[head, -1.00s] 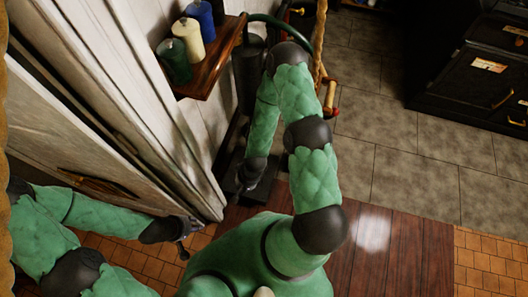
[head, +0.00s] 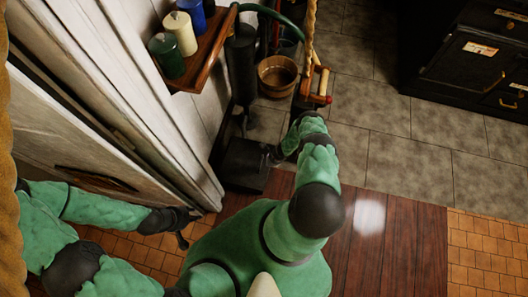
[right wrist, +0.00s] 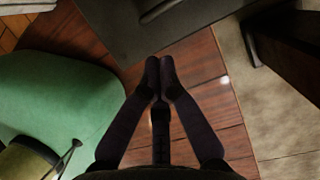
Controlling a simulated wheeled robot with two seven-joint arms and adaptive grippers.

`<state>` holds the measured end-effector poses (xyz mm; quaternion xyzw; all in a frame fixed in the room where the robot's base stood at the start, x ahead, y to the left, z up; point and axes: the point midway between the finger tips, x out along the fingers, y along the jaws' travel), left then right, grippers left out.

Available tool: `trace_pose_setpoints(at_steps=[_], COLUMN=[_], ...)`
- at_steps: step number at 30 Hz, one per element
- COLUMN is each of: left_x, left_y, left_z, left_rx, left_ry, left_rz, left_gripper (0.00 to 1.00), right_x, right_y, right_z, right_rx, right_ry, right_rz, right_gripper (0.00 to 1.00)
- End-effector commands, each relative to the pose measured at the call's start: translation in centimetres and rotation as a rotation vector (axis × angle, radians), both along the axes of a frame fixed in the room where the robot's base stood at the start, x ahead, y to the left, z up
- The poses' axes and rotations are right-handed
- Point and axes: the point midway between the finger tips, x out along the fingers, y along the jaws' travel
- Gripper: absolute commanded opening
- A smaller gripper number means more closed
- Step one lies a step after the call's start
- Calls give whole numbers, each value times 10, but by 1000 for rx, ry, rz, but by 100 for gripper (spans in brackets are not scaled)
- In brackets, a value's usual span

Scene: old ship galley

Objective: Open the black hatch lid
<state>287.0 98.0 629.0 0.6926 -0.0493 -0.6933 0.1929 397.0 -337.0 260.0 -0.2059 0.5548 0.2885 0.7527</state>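A flat black square panel (head: 240,166), which looks like the hatch lid, lies low by the white wall in the head view and appears shut. In the right wrist view the dark panel (right wrist: 135,38) fills the top, with a slot or handle on it. My right gripper (head: 270,152) is at the panel's right edge in the head view. In the right wrist view its fingertips (right wrist: 160,62) are together with nothing between them, just short of the panel; contact cannot be told. My left gripper (head: 190,226) is open and empty, low beside the white door.
A shelf (head: 212,52) with candles juts from the wall above the panel. A black cylinder (head: 241,70) and a wooden bucket (head: 277,77) stand behind it. Black cabinets (head: 465,65) are at the back right. Wooden planks (head: 400,235) and grey tiles (head: 400,165) lie clear on the right.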

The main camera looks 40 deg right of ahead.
Motion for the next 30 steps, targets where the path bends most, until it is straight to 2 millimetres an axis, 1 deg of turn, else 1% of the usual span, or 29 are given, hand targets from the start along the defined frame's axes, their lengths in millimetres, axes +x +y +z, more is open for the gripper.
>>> trace_pose_setpoints(at_steps=[4,7,24,30], left_x=[0,0,0,0], left_y=[0,0,0,0], left_z=[-4,-11,-70,-86], left_rx=[0,0,0,0], left_ry=[0,0,0,0], left_rz=[0,0,0,0], left_gripper=[31,31,31,31], right_x=[1,2,16,20], right_y=[-3,-1,12,15], right_z=[-8,-15,-75,-90], right_rx=[3,3,2,1], right_ry=[-2,-2,-2,-3], right_rz=[-30,-28,-24,-23], right_gripper=[0,0,0,0])
